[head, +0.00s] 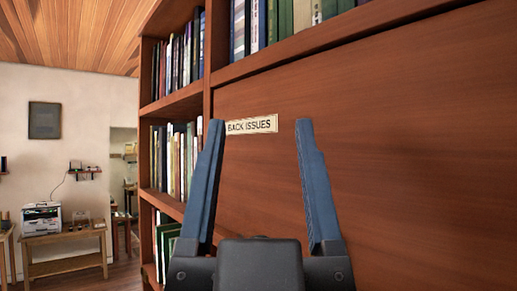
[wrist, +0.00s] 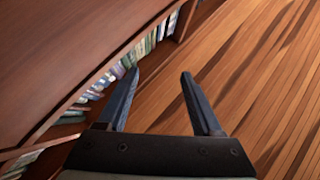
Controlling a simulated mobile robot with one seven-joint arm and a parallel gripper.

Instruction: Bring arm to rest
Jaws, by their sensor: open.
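My gripper (head: 259,124) is raised in front of a reddish-brown wooden panel in the head view, with its two blue fingers spread wide and nothing between them. A label reading "BACK ISSUES" (head: 252,125) on the panel shows between the fingertips. In the wrist view my gripper (wrist: 159,73) is also open and empty. I cannot tell how far the fingertips are from the panel.
A tall bookcase (head: 207,110) with rows of books (head: 177,62) stands close, filling the middle and right. At the left a printer (head: 41,219) sits on a wooden table (head: 62,239) by a pale wall. Open floor (head: 122,275) shows at lower left.

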